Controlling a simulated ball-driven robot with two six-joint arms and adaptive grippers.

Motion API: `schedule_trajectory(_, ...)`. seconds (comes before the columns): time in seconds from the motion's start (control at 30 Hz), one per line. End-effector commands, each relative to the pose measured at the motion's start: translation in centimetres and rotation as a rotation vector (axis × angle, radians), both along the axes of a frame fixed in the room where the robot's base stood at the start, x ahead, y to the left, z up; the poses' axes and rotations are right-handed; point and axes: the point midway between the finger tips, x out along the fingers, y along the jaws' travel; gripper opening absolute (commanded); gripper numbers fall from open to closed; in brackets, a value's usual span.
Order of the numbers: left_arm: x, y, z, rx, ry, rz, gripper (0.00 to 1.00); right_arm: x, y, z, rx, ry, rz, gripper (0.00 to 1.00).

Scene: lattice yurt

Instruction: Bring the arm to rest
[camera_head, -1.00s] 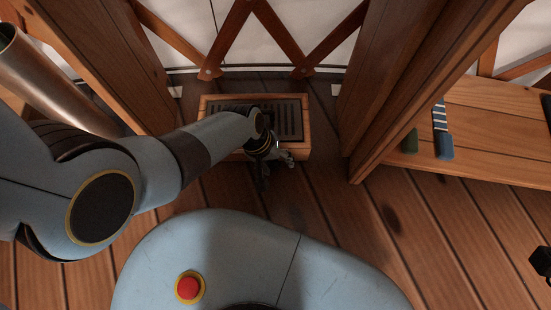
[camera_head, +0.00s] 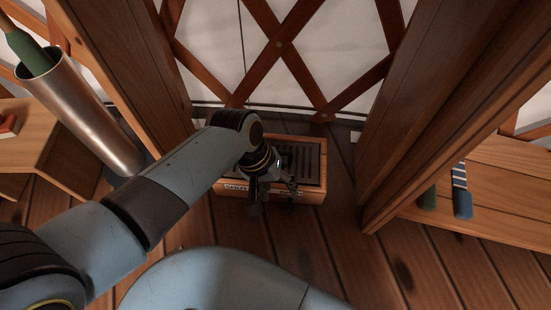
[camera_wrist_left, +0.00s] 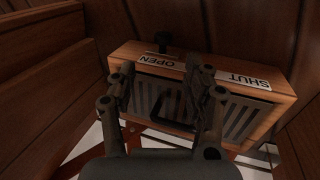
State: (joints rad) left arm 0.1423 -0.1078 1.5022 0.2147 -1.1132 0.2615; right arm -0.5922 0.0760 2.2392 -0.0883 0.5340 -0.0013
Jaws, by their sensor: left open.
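My left arm comes in from the left in the head view. Its gripper (camera_head: 271,198) is at the near side of a wooden box with a dark slotted top (camera_head: 305,158). In the left wrist view the gripper (camera_wrist_left: 163,80) has its two fingers spread apart, with nothing held between them. The wooden box (camera_wrist_left: 285,88) lies beyond the fingers, with OPEN and SHUT labels, a slotted grille and a dark knob (camera_wrist_left: 162,42) near OPEN. A dark bracket shape shows between the fingers. I cannot tell whether the gripper touches the box. My right gripper is not in view.
Wooden posts or panels stand on both sides of the box, with the lattice wall behind it. A metal cylinder (camera_head: 90,112) holding a green-ended thing stands at left. A wooden shelf (camera_head: 500,190) at right holds a blue striped item (camera_head: 462,193) and a green one (camera_head: 428,197).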

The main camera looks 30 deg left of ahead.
Motion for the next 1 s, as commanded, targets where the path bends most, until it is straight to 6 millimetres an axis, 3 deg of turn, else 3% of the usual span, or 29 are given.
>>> schedule_trajectory(0.2,-0.2,0.4,1.4,0.0,0.0,-0.001,0.51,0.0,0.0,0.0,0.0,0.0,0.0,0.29)
schedule_trajectory(0.77,-0.2,0.5,1.5,0.002,-0.004,-0.001,0.51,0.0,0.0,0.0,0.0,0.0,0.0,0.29)
schedule_trajectory(0.87,0.1,1.4,1.7,0.028,-0.063,0.006,0.51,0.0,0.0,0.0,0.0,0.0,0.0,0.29)
schedule_trajectory(1.0,1.0,5.0,3.7,0.141,-0.322,0.011,0.51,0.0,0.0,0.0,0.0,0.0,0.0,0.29)
